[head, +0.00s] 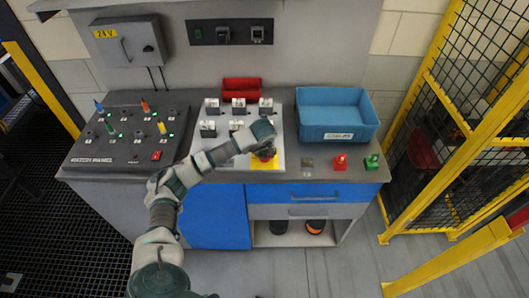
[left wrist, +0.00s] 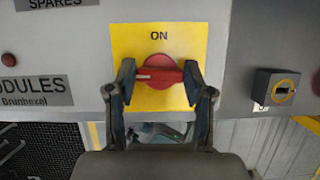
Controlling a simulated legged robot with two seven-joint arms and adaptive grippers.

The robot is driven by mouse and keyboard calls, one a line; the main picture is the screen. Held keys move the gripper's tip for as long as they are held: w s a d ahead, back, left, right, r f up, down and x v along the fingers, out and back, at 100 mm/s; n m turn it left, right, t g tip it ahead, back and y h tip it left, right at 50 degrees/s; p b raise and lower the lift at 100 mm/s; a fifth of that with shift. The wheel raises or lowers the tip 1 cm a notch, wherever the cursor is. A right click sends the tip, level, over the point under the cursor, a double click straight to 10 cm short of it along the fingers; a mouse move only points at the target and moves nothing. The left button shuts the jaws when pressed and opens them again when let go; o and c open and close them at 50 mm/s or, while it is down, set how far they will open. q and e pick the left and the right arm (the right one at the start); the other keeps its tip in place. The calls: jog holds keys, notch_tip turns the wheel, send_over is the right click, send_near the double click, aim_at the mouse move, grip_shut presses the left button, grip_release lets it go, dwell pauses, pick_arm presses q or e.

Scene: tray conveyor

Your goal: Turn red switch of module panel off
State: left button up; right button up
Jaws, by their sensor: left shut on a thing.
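The red switch (left wrist: 158,66) is a round knob with a bar handle on a yellow plate (left wrist: 190,35) marked ON. In the left wrist view the bar lies horizontal, with a white mark on its left part. My left gripper (left wrist: 159,76) is shut on the bar, one finger at each end. In the head view my left gripper (head: 265,153) is at the yellow plate (head: 262,164), at the front of the light module panel (head: 285,120), and mostly hides the switch. My right gripper is in neither view.
A blue bin (head: 337,134) stands right of the panel, with red (head: 340,162) and green (head: 371,161) pieces in front. A red bin (head: 241,83) is behind the panel. A dark console (head: 90,160) with coloured levers stands left. A yellow-framed cage (head: 450,110) is at right.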

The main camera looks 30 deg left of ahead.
pick_arm(q)
jog(key=shift+s+f+n, duration=0.15)
jog(key=shift+f+n, duration=0.1)
jog(key=shift+n, duration=0.05)
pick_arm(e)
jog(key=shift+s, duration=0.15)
pick_arm(q)
jog(key=o, duration=1.2)
jog(key=shift+c, duration=0.2)
jog(key=shift+r, duration=0.1)
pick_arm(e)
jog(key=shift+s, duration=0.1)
pick_arm(q)
jog(key=shift+r, duration=0.2)
jog(key=v, duration=1.1)
jog(key=shift+d+r, duration=0.15)
jog(key=shift+r, duration=0.1)
jog(key=shift+f, duration=0.1)
